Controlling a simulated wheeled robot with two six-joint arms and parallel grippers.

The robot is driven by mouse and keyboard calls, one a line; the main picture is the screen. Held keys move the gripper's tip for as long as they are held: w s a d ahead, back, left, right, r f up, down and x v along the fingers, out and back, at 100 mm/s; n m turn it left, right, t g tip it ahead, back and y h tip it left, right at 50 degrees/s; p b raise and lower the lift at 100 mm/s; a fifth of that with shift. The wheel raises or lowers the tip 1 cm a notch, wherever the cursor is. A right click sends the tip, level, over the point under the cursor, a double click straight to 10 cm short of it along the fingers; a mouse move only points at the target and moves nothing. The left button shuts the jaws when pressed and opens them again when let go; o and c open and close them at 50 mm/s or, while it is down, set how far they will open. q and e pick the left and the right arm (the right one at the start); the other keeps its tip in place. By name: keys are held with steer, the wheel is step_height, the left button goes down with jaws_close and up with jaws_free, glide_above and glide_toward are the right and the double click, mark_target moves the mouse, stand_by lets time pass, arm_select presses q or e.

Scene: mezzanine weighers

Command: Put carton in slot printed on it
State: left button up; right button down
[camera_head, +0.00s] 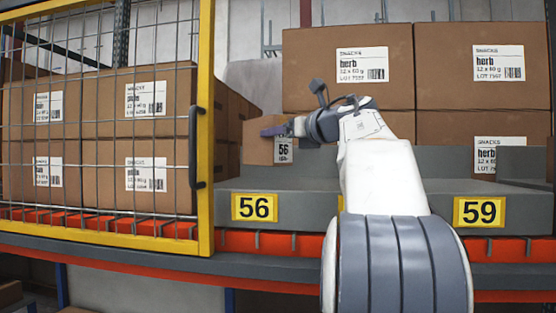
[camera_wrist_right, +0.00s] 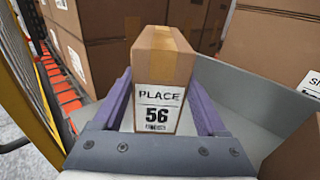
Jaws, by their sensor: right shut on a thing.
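A small brown carton (camera_head: 258,151) has a white label that reads PLACE 56 in the wrist view (camera_wrist_right: 158,62). My right gripper (camera_head: 274,131) is shut on it, with the purple fingers along its two sides. The carton is upright at the slot with the yellow 56 plate (camera_head: 254,207), toward its left side. In the wrist view the grey slot floor (camera_wrist_right: 240,127) shows beside it. I cannot tell whether its bottom touches the floor. The slot with the yellow 59 plate (camera_head: 480,211) is farther right. My left gripper is not in view.
A yellow-framed mesh gate (camera_head: 205,130) with a dark handle stands just left of slot 56, with big cartons (camera_head: 90,110) behind it. Large herb cartons (camera_head: 350,60) stand behind the slots. A grey divider wall (camera_wrist_right: 225,85) runs right of the held carton.

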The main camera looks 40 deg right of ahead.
mark_target(283, 151)
steer(key=shift+s+a+f+b, duration=0.15)
steer(key=shift+f+b, duration=0.2)
steer(key=shift+f, duration=1.7)
steer(key=shift+f, duration=0.15)
jaws_free()
